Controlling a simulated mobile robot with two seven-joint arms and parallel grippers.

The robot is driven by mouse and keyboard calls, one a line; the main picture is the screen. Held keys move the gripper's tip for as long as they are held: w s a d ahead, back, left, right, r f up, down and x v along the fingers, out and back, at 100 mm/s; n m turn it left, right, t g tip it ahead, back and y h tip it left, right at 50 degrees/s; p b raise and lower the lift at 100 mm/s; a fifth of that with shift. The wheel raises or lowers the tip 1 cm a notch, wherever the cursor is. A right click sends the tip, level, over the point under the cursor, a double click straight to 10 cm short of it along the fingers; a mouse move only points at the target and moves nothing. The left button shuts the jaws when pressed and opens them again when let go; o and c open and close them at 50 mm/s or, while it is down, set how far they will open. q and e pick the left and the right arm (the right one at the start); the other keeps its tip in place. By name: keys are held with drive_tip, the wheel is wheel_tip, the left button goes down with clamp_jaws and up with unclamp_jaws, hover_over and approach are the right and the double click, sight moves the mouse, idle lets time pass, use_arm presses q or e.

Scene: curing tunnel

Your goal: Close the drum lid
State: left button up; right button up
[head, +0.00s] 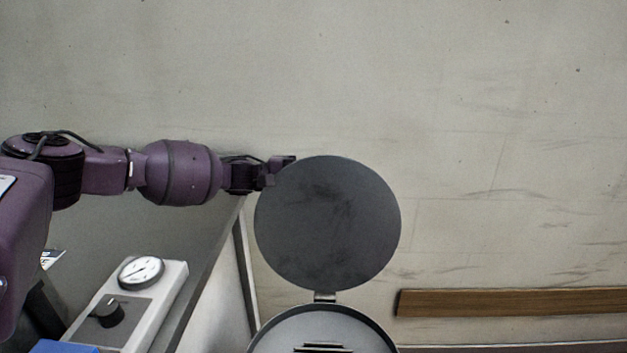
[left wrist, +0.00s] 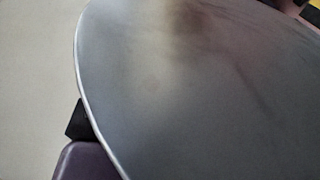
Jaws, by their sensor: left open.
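The drum lid (head: 328,223) is a round dark grey disc that stands raised on its hinge (head: 325,297). The drum (head: 283,324) is below it, cut off by the bottom edge, with its mouth uncovered. My left gripper (head: 280,168) is open at the lid's upper left edge, partly hidden behind the lid. I cannot tell whether it touches the lid. In the left wrist view the lid (left wrist: 190,95) fills most of the picture, and a black finger shows partly behind its left rim. My right gripper is not in view.
A panel with a round gauge (head: 141,272) and a black knob (head: 108,312) is at the lower left, beside a blue object (head: 64,347). A wooden rail (head: 510,302) runs along the wall at right. The space right of the lid is clear.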

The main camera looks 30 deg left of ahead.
use_arm(q)
clamp_jaws()
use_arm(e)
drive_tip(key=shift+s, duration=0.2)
